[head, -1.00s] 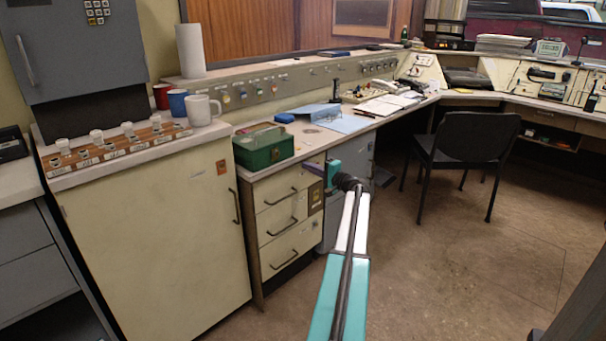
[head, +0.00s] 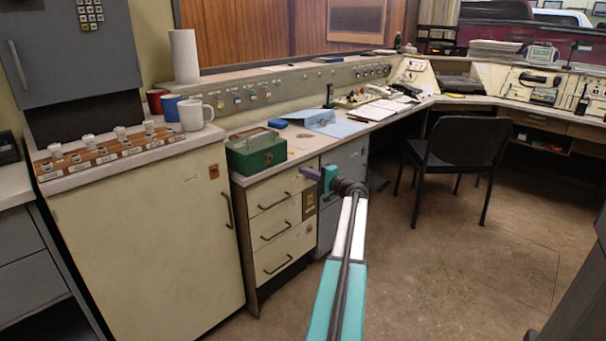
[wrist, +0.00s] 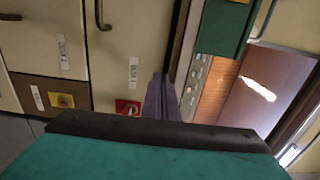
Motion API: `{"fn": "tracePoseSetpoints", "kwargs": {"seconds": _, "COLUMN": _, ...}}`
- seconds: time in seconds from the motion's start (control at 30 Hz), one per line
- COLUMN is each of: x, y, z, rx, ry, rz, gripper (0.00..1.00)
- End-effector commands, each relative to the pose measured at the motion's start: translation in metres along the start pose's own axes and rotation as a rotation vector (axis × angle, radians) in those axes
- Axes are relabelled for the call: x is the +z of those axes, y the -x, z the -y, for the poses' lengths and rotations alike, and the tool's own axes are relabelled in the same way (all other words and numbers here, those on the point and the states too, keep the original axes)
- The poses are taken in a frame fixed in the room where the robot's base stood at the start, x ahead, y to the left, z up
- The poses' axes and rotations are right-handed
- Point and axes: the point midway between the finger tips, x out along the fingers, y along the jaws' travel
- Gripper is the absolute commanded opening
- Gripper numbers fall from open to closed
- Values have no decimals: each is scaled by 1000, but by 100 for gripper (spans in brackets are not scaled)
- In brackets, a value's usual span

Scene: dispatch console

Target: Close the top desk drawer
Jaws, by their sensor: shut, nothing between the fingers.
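The top desk drawer (head: 283,194) is the uppermost of three cream drawers with dark handles, under the counter in the head view. It looks about flush with those below; I cannot tell whether a small gap shows. In the wrist view, turned on its side, its front (wrist: 108,65) carries a label and a red lock plate. My gripper (head: 311,173) is at the upper right part of this front, just below the counter edge. In the wrist view its purple fingers (wrist: 160,92) are together and empty near the lock plate. I cannot tell whether they touch the front.
A green metal box (head: 256,150) stands on the counter above the drawers. A cream cabinet (head: 150,235) with mugs on top is to the left. A black chair (head: 460,140) stands on the right. The brown floor between drawers and chair is clear.

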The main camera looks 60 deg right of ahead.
Motion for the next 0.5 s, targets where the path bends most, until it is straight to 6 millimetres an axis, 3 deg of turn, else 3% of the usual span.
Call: {"fn": "tracePoseSetpoints", "kwargs": {"seconds": 0.5, "x": 7, "y": 83, "z": -2, "rx": 4, "ry": -1, "rz": 4, "gripper": 0}}
